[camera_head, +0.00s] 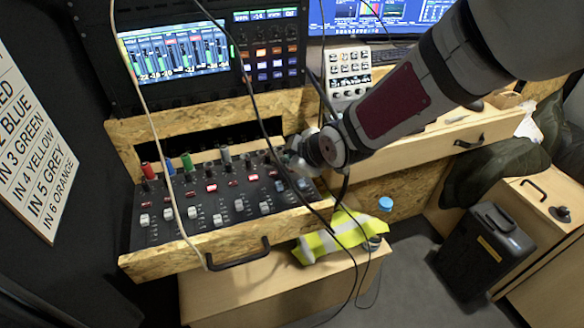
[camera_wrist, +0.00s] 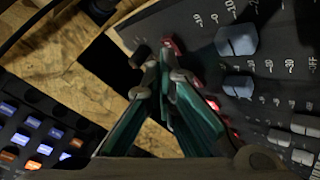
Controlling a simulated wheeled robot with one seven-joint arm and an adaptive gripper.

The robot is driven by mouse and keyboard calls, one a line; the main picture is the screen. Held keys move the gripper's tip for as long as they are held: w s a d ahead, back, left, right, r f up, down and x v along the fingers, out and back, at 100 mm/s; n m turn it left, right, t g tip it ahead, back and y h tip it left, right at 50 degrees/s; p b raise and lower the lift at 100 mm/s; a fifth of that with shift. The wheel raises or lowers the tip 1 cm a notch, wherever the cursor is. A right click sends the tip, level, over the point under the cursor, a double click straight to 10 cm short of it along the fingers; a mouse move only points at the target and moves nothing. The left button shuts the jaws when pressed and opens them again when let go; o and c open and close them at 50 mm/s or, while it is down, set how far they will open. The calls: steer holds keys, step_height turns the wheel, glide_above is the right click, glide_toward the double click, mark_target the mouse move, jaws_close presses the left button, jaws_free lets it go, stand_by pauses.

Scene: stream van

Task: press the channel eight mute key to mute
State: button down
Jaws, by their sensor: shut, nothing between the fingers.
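The mixer (camera_head: 185,235) is a dark panel in a chipboard drawer, with a row of small red keys above its faders. Two blue-grey faders (camera_head: 280,186) sit at its right end. My gripper (camera_head: 290,160) is over that end, its teal fingers shut and empty in the wrist view (camera_wrist: 160,62). A reddish key (camera_wrist: 168,42) shows just beside the fingertips, level with the end blue-grey fader (camera_wrist: 236,40), so it looks like the channel eight mute key. I cannot tell whether the fingers touch it or whether it is lit. In the head view my gripper hides this spot.
Cables (camera_head: 262,120) hang across the mixer and my wrist. Coloured plugs (camera_head: 187,162) stand along its back left edge. A button panel (camera_head: 268,62) and screen rise behind. A yellow vest (camera_head: 342,232) lies below the drawer's right front.

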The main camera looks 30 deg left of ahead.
stand_by(0.4)
steer(key=shift+r+p, duration=0.35)
steer(key=shift+r, duration=0.3)
steer(key=shift+r, duration=0.1)
steer(key=shift+r+p, duration=2.05)
steer(key=shift+r, duration=0.9)
